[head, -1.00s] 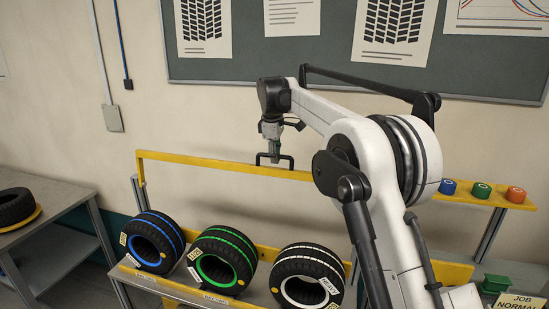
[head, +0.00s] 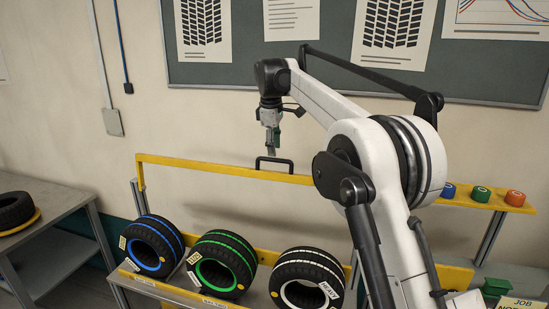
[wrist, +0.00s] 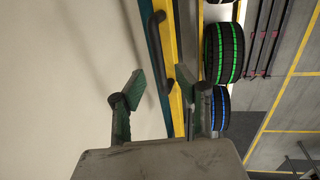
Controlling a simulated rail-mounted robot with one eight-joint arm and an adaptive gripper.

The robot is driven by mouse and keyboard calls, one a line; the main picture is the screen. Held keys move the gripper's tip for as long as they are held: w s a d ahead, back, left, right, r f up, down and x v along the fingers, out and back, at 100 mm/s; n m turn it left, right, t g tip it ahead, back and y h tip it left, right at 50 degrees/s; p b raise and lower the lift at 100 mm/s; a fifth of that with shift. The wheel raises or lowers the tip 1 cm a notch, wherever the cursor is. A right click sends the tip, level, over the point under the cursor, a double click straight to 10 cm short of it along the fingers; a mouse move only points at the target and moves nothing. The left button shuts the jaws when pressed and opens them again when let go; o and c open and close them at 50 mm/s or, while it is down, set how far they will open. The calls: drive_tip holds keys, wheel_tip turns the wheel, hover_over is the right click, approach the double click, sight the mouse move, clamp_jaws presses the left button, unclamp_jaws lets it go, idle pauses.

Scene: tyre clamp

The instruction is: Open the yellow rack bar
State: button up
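The yellow rack bar (head: 212,168) runs level above the row of tyres, from a post at the left to behind my arm. Its black handle (head: 290,164) stands up from the bar's top. My gripper (head: 271,152) points down just above the handle's left part, and appears clear of it. In the wrist view the two green-padded fingers of my gripper (wrist: 160,88) are spread apart with nothing between them. The handle (wrist: 156,32) and the yellow bar (wrist: 170,62) show beyond the fingers there. My arm hides part of the bar's right side in the head view.
Tyres with blue (head: 152,245), green (head: 222,263) and white (head: 306,281) stripes stand on the rack below. A wall with a poster board (head: 240,68) is behind.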

wheel_tip(320, 180, up, 6)
drive_tip(key=s, duration=0.1)
drive_tip(key=shift+a, duration=0.15)
drive_tip(key=s+d+f+m+t+b, duration=0.1)
drive_tip(key=s+d+m+b, duration=0.15)
drive_tip(key=s+d, duration=0.4)
drive_tip(key=s+d+f+m+t+b, duration=0.1)
drive_tip(key=s+d+f+m+b, duration=0.15)
drive_tip(key=s, duration=0.65)
drive_tip(key=s+d+f+m+b, duration=0.1)
drive_tip(key=s+d+m+b, duration=0.15)
drive_tip(key=s+d, duration=0.4)
drive_tip(key=s+d+f+m+t+b, duration=0.1)
drive_tip(key=s+d+f+m+b, duration=0.2)
drive_tip(key=s+f, duration=0.9)
drive_tip(key=s+d+f+m+t+b, duration=0.2)
drive_tip(key=s+d+f+m+b, duration=0.1)
drive_tip(key=s+f, duration=1)
drive_tip(key=shift+s+f+m+y, duration=0.2)
drive_tip(key=shift+s+m+y, duration=0.1)
drive_tip(key=shift+s+m, duration=0.65)
